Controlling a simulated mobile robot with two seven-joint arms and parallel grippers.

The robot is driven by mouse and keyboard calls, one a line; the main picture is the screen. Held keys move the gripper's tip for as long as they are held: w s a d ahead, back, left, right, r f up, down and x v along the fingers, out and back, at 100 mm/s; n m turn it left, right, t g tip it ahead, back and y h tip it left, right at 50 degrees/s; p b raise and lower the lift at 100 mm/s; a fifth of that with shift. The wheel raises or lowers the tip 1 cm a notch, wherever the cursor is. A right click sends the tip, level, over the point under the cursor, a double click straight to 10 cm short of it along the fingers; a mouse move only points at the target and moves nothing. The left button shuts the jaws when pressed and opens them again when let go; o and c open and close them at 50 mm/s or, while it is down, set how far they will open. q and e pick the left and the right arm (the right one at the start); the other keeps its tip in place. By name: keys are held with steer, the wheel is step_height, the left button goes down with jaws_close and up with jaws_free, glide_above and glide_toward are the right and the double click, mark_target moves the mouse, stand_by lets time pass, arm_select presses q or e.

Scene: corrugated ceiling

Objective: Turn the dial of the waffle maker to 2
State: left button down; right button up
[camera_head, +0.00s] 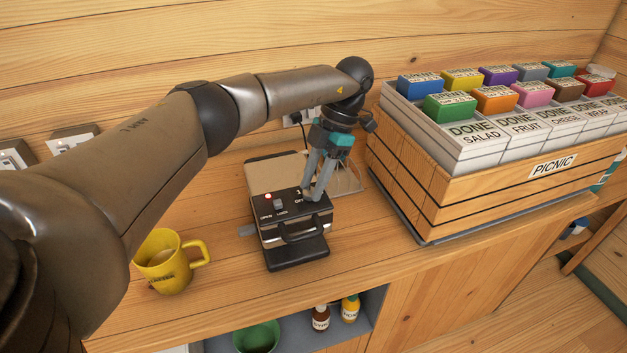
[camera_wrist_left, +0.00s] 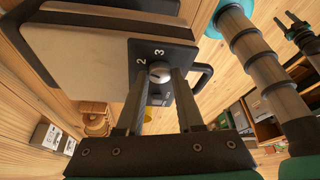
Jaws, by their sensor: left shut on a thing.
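The waffle maker (camera_head: 291,227) stands on the wooden counter, a black box with a handle at its front and a light panel behind. Its dial (camera_wrist_left: 159,72) is a small round silver knob in the left wrist view, with the marks 2 and 3 beside it. My left gripper (camera_head: 313,196) reaches down onto the right part of the waffle maker's top. In the left wrist view its two fingers (camera_wrist_left: 159,78) are on either side of the dial and shut on it. The fingers hide the dial in the head view.
A yellow mug (camera_head: 166,262) stands on the counter to the left. A wooden picnic crate (camera_head: 480,196) with several labelled boxes stands to the right. A green bowl (camera_head: 257,337) and two bottles (camera_head: 335,312) are on the shelf below.

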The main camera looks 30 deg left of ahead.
arm_select(q)
steer(key=c, duration=0.5)
jaws_free()
steer(key=shift+c, duration=0.2)
